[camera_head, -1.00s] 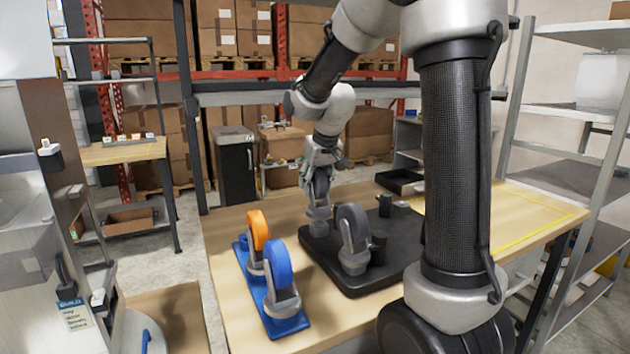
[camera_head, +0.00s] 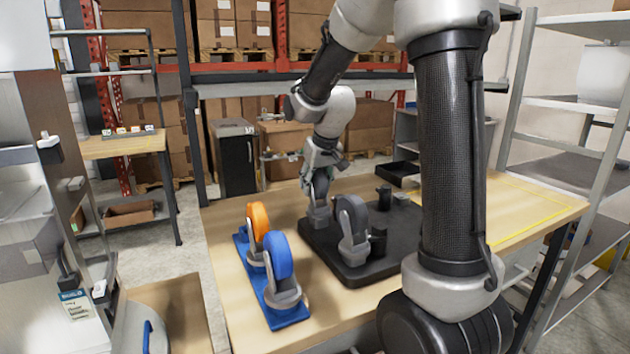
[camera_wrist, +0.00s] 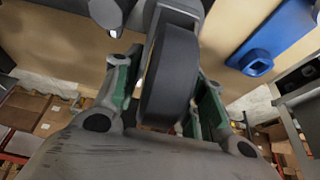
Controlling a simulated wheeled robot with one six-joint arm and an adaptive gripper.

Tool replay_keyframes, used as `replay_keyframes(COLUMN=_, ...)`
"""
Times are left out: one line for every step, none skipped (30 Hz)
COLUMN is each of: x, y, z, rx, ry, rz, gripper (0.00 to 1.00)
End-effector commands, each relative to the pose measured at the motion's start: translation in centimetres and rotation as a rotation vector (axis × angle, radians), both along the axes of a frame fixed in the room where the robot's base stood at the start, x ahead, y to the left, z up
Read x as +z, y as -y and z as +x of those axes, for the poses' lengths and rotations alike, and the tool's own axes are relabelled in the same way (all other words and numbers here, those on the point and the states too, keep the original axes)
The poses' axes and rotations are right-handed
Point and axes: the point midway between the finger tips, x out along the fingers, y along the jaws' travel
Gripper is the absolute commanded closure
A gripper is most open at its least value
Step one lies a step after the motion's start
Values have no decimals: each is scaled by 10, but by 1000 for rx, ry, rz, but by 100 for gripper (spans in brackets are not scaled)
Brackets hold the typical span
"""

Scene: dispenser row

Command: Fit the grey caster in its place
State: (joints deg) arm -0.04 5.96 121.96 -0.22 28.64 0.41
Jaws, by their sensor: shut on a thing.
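My gripper (camera_head: 321,172) is shut on a grey caster (camera_head: 318,212) with a dark wheel, upright below the fingers. In the wrist view the dark wheel (camera_wrist: 169,80) sits between the fingers. In the head view this caster overlaps the back left part of a black tray (camera_head: 352,279); I cannot tell whether it touches it. A second grey caster (camera_head: 353,232) stands on the tray nearer the front. A blue base plate (camera_head: 289,321) left of the tray carries an orange-wheeled caster (camera_head: 258,222) and a blue-wheeled caster (camera_head: 279,257). The wrist view shows an empty blue socket (camera_wrist: 257,62).
Short dark posts (camera_head: 384,197) stand on the black tray. A small black bin (camera_head: 399,174) is at the table's back. A yellow outline marks bare wood (camera_head: 530,208) at the right. Metal shelves flank the table.

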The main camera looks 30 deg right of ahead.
Motion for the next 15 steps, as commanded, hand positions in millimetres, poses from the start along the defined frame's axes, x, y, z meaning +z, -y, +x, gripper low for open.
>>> replay_keyframes(x=-1, y=0, z=0, rx=0, ry=1, rz=0, gripper=94)
replay_keyframes(x=-2, y=0, z=0, rx=0, ry=1, rz=0, gripper=94)
replay_keyframes(x=-3, y=0, z=0, rx=0, ry=1, rz=0, gripper=94)
replay_keyframes(x=-3, y=0, z=0, rx=0, ry=0, rz=0, gripper=94)
replay_keyframes(x=-4, y=0, z=0, rx=0, ry=1, rz=0, gripper=58)
replay_keyframes(x=-3, y=0, z=0, rx=0, ry=1, rz=0, gripper=50)
replay_keyframes(x=-3, y=0, z=0, rx=0, ry=1, rz=0, gripper=45)
replay_keyframes(x=-3, y=0, z=0, rx=0, ry=1, rz=0, gripper=39)
replay_keyframes(x=-3, y=0, z=0, rx=0, ry=1, rz=0, gripper=34)
replay_keyframes(x=-3, y=0, z=0, rx=0, ry=0, rz=0, gripper=34)
replay_keyframes(x=-3, y=0, z=0, rx=0, ry=0, rz=0, gripper=34)
replay_keyframes(x=-4, y=0, z=0, rx=0, ry=0, rz=0, gripper=34)
replay_keyframes(x=-4, y=0, z=0, rx=0, ry=0, rz=0, gripper=34)
replay_keyframes(x=-4, y=0, z=0, rx=0, ry=0, rz=0, gripper=34)
replay_keyframes(x=-4, y=0, z=0, rx=0, ry=0, rz=0, gripper=34)
